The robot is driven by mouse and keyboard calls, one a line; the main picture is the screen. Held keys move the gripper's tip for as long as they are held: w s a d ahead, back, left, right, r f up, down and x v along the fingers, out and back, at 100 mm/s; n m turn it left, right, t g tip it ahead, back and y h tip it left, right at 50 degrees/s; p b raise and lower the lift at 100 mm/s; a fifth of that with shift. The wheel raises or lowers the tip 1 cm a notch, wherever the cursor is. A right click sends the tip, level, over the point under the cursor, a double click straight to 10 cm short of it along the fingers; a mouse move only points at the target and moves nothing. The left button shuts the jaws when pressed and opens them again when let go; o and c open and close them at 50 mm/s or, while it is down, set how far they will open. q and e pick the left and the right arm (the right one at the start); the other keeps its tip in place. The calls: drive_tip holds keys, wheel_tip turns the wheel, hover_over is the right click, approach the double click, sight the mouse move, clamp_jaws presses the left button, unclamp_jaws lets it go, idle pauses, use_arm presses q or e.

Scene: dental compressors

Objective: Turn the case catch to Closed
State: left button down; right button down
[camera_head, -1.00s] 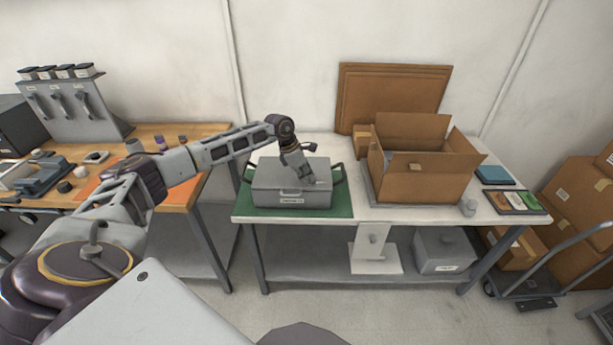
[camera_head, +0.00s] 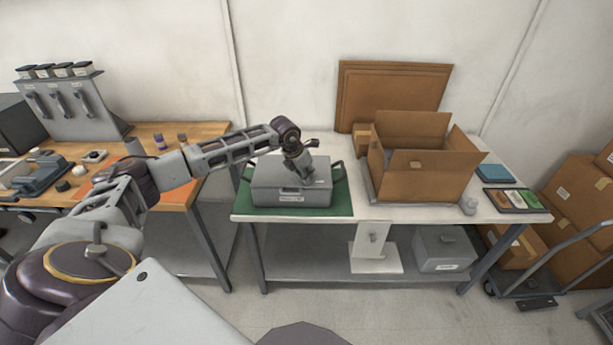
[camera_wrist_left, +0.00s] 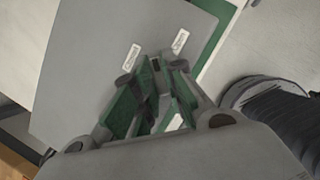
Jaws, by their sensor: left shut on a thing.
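The grey case (camera_head: 266,178) stands with its lid down on a green mat (camera_head: 335,208), on the white-topped table. A white label shows on its front. My left gripper (camera_head: 304,180) points down onto the right part of the case. In the left wrist view my left gripper (camera_wrist_left: 154,68) has its green-padded fingers close together over the grey case (camera_wrist_left: 80,75), near two small labels. It is shut on a small part there, which I take to be the catch. The fingers hide the catch, so its position cannot be read. My right gripper is not in view.
An open cardboard box (camera_head: 415,180) stands right of the case. A dark cable or handle shows beside the case. A wooden bench (camera_head: 180,140) with tools is at the left. A cart (camera_head: 535,285) and stacked boxes are at the right.

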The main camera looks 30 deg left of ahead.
use_arm(q)
drive_tip(key=shift+f+n+y+b, duration=0.1)
drive_tip(key=shift+n+y+b, duration=0.3)
drive_tip(key=shift+n, duration=0.5)
drive_tip(key=shift+d+n+y+b, duration=0.15)
drive_tip(key=shift+n+y+b, duration=0.25)
drive_tip(key=shift+n+b, duration=0.5)
drive_tip(key=n+y+b, duration=0.1)
drive_tip(key=n, duration=0.1)
drive_tip(key=shift+d+n, duration=0.1)
drive_tip(key=shift+n, duration=0.3)
drive_tip(key=shift+n+b, duration=0.45)
drive_tip(key=shift+n, duration=0.15)
drive_tip(key=shift+n+y, duration=0.4)
drive_tip(key=shift+n, duration=0.1)
drive_tip(key=shift+n+b, duration=0.3)
drive_tip(key=shift+b, duration=0.05)
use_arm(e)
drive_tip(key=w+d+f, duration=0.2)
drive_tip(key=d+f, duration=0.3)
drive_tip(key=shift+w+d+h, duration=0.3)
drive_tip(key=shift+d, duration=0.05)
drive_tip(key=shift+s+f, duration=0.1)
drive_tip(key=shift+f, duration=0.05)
